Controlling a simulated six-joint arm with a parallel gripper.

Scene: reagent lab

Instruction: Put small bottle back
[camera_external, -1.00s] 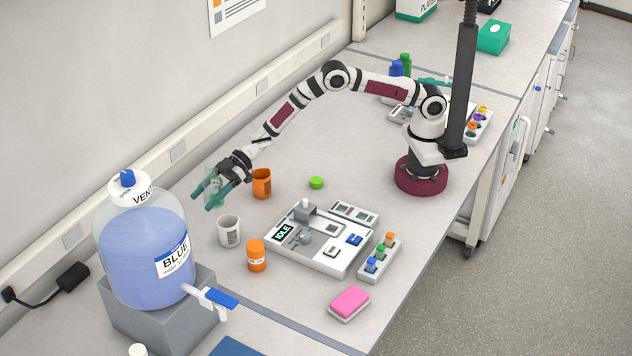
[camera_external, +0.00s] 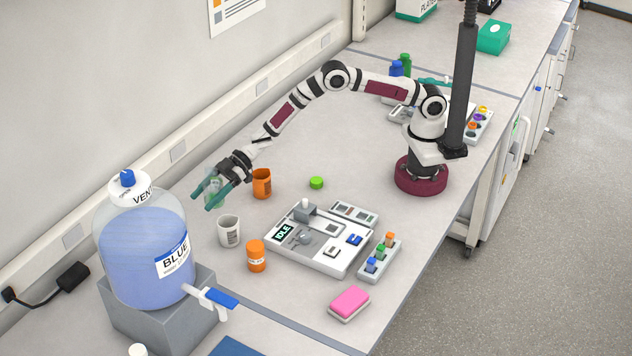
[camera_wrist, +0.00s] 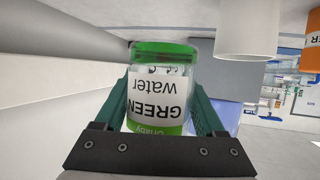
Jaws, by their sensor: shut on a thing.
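The small bottle is a clear one with a "GREEN water" label and green liquid, and it shows in the wrist view (camera_wrist: 160,90) and at the far left of the arm in the external view (camera_external: 212,181). My gripper (camera_external: 204,196) is shut on it, with one green finger on each side. The label reads upside down in the wrist view, where the surroundings are inverted too. Whether the bottle's base touches the counter cannot be told. A loose green cap (camera_external: 316,182) lies on the counter to the right.
An orange beaker (camera_external: 262,184) stands just right of my gripper. A blue-liquid carboy (camera_external: 145,250) is at left; a grey device (camera_external: 322,238) reading IDLE is at centre. The wall is close behind.

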